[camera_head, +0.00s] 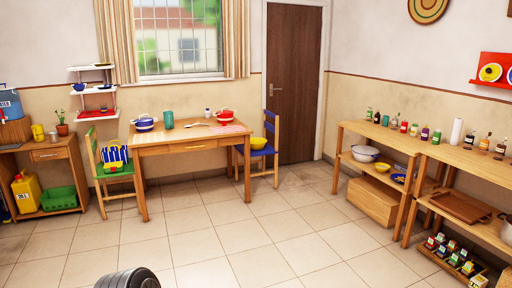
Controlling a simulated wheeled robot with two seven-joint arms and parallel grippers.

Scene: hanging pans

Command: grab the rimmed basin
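A white basin (364,153) with a rim sits on the middle shelf of the wooden rack at the right. It looks upright; the rack's front post and top board are close to it. A yellow bowl (258,143) rests on the seat of the blue chair (270,150) beside the table. I cannot tell for sure which of these is the rimmed basin, but the white one fits best. Neither of my grippers shows in the head view. A dark rounded part at the bottom left edge may be mine.
A wooden table (190,138) with pots stands at the back. A green chair (115,170) is at its left. Bottles and jars line the rack top (450,152). A box of small jars (450,258) is at the lower right. The tiled floor (240,235) in the middle is clear.

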